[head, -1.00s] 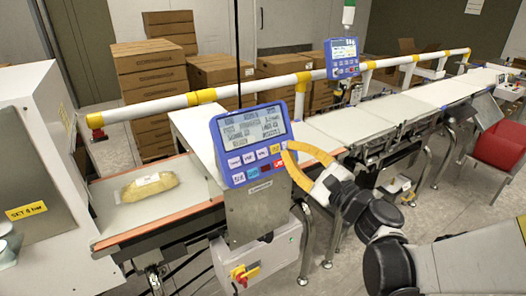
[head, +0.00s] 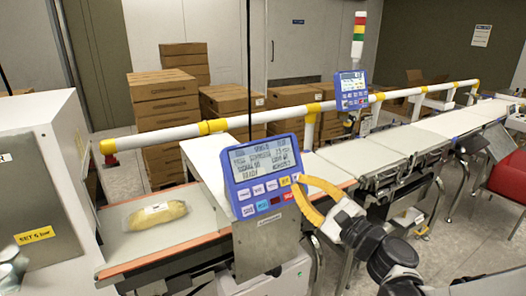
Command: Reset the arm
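The control panel (head: 262,177) is a blue unit with a lit text screen and coloured buttons, on a stand in front of the belt. My gripper (head: 301,182) has yellow fingers and comes from the right. Its tips are at the panel's right edge, close to the yellow and red buttons. I cannot tell whether they touch the panel. The fingers overlap from this side, so their opening is hidden. No held object shows. My dark arm links run down to the lower right.
A yellow bag (head: 157,214) lies on the infeed belt (head: 118,241) at left. A white and yellow rail (head: 270,117) runs behind the conveyor. A second blue display (head: 351,89) and a signal tower (head: 359,35) stand behind. Cardboard boxes (head: 165,98) are stacked at back. A red chair (head: 508,178) is at right.

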